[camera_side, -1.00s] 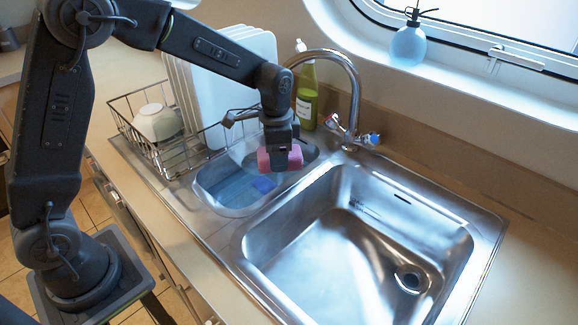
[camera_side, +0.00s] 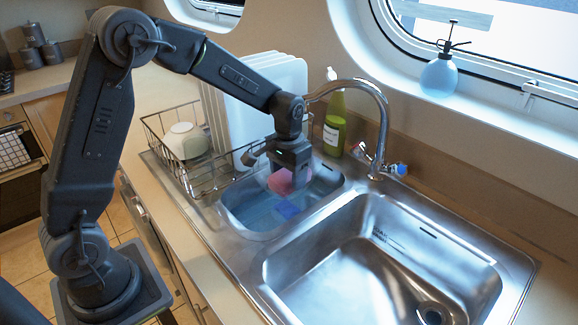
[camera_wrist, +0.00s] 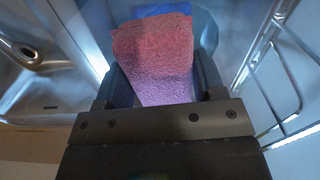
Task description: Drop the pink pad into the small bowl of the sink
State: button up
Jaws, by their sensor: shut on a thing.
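The pink pad (camera_side: 281,182) is held in my gripper (camera_side: 290,184), over the small bowl (camera_side: 236,222) of the sink. In the wrist view the pink pad (camera_wrist: 155,62) sits between the two dark fingers of my gripper (camera_wrist: 163,85) and sticks out well past them. The small bowl seems to hold bluish water, and a blue piece (camera_side: 288,209) lies in it below the pad. The blue piece (camera_wrist: 150,11) also shows behind the pad in the wrist view. The exact gap between pad and water is hard to tell.
The large empty sink bowl (camera_side: 375,265) is to the right. The faucet (camera_side: 383,125) arches behind, with a green bottle (camera_side: 335,125) beside it. A wire rack (camera_side: 190,185) with a cup (camera_side: 187,141) and white boards (camera_side: 275,80) stands at the left and back.

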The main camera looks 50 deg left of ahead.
jog(key=shift+f, duration=1.4)
jog(key=o, duration=1)
